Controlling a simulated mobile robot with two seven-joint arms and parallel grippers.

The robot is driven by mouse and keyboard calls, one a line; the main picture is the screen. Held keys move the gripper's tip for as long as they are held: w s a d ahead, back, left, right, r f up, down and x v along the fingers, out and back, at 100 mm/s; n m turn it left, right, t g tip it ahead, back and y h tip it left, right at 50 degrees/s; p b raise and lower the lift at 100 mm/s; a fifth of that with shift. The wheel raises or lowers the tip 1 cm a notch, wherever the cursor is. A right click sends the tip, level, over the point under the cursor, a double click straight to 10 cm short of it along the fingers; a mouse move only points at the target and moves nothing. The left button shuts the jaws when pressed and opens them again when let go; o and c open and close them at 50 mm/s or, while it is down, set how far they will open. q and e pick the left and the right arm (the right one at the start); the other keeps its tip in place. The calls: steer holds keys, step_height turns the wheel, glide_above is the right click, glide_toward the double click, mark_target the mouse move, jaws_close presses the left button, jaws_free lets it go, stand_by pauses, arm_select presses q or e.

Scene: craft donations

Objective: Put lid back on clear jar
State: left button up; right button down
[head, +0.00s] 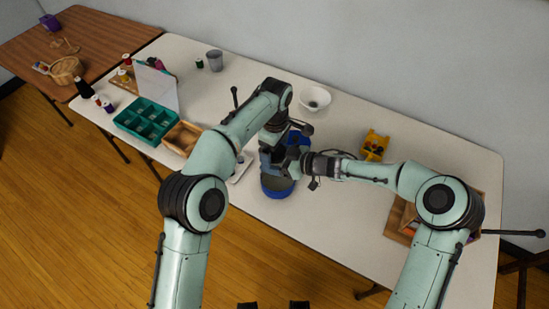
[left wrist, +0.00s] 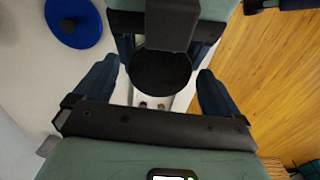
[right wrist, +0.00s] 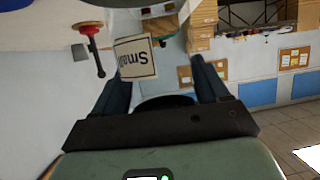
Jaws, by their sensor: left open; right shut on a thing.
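My right gripper (head: 303,163) reaches in level from the right. Its fingers close around a dark round thing (left wrist: 160,75), which looks like a lid from above. Its dark curved edge also shows between the fingers in the right wrist view (right wrist: 166,101). My left gripper (head: 279,158) is open above and close beside it, with its fingers spread to either side in the left wrist view.
A blue round thing (left wrist: 73,22) lies on the table (head: 350,205). A white bowl (head: 314,98) and a yellow holder (head: 374,146) stand behind. A teal divided tray (head: 146,121), a wooden box (head: 182,138) and a grey cup (head: 214,60) are to the left.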

arm_select(q)
steer(key=shift+r, duration=2.3)
steer(key=shift+o, duration=0.2)
steer(key=shift+f, duration=0.1)
